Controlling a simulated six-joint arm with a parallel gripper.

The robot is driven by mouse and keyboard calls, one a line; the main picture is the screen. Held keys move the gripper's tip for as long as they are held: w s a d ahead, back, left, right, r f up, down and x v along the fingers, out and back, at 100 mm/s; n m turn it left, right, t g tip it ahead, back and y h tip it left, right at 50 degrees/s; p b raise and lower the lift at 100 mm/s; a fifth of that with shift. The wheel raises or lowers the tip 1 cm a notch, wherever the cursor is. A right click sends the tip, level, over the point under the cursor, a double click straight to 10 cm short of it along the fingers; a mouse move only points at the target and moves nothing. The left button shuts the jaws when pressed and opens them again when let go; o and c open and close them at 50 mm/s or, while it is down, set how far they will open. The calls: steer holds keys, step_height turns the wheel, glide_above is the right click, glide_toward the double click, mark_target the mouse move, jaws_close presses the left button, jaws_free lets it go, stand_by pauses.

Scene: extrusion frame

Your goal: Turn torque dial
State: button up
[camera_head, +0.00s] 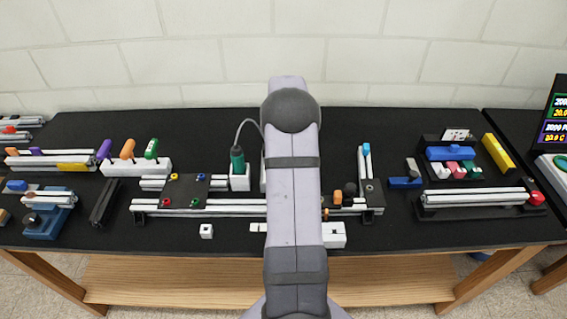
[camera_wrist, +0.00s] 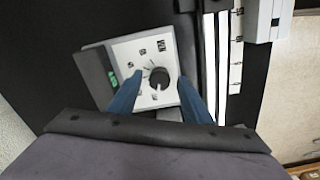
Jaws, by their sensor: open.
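The torque dial (camera_wrist: 159,78) is a round black knob on a white panel (camera_wrist: 128,51) with printed marks around it, seen in the wrist view. A dark strip with a small green display (camera_wrist: 112,78) runs along the panel's left side. My gripper (camera_wrist: 157,88) is open, with one blue finger to the left of the knob and the other to its right. Gaps show between the knob and both fingers. How high the fingertips are above the panel is hard to tell. In the head view my arm hides the dial and the gripper.
Aluminium extrusions (camera_head: 232,207) lie across the black bench top (camera_head: 300,119). A small white block (camera_head: 206,231) sits near the front edge. Light rails (camera_wrist: 223,60) run right of the dial panel.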

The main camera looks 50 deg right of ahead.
steer(key=c, duration=1.1)
steer(key=shift+m, duration=0.4)
steer(key=shift+o, duration=0.2)
steer(key=m, duration=0.4)
steer(key=shift+m, duration=0.3)
steer(key=m, duration=0.5)
steer(key=shift+r, duration=0.1)
steer(key=m, duration=0.5)
steer(key=shift+w+m+b, duration=0.1)
steer(key=shift+m+b, duration=0.2)
steer(key=shift+m, duration=2.4)
